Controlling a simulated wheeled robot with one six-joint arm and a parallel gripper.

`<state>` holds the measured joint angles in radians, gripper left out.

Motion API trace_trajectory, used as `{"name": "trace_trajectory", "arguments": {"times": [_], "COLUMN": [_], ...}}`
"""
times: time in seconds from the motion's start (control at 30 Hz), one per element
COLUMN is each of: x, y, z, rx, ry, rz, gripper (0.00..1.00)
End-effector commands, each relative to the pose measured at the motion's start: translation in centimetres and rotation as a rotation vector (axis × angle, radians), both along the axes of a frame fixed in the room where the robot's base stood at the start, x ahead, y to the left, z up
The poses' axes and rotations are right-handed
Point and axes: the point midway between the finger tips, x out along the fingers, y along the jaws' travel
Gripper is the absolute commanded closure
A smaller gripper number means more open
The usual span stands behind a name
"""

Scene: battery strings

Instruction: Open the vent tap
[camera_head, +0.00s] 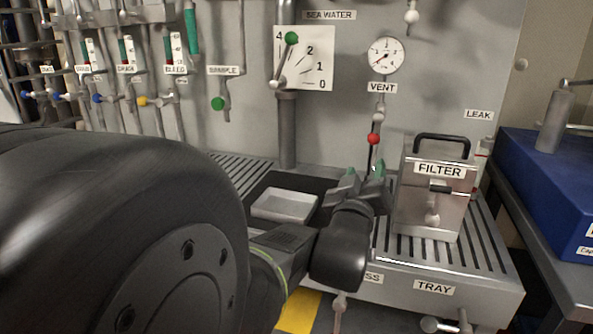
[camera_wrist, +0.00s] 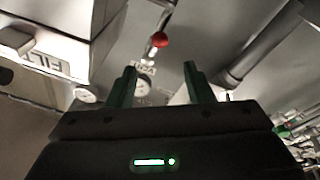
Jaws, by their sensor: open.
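The vent tap's red ball knob (camera_head: 373,138) is below the VENT label (camera_head: 382,88) and the round pressure gauge (camera_head: 386,55) on the back panel. A dark lever or stem runs down from the knob. My gripper (camera_head: 366,172) is open and empty, with green fingertips pointing up toward the knob from just below it. In the wrist view the red knob (camera_wrist: 159,40) shows beyond and between the two fingers (camera_wrist: 161,78), apart from both. The tap's lower part is partly hidden behind my gripper in the head view.
The metal FILTER box (camera_head: 434,190) with a black handle stands close to the right of my gripper. A grey tray (camera_head: 285,205) lies to the left. A vertical pipe (camera_head: 287,130) and the SEA WATER lever (camera_head: 291,40) are left of the tap. A blue box (camera_head: 550,180) is far right.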

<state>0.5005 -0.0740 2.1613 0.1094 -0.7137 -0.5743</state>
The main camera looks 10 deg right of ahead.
Motion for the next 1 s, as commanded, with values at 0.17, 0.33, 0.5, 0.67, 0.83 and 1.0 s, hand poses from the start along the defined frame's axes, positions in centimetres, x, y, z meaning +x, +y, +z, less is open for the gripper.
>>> {"name": "trace_trajectory", "arguments": {"times": [0.17,0.33,0.5,0.67,0.83,1.0], "x": [-0.1,-0.1,0.8,2.8,4.9,6.2], "y": [0.1,0.1,0.0,-0.1,0.2,1.1], "z": [0.0,0.0,1.1,2.8,3.8,4.1], "rx": [-0.001,0.001,0.037,0.135,0.256,0.353], "ry": [-0.001,-0.001,-0.026,-0.094,-0.165,-0.208], "rz": [0.000,0.000,-0.004,-0.034,-0.107,-0.212], "gripper": [0.53,0.52,0.52,0.52,0.52,0.52]}}
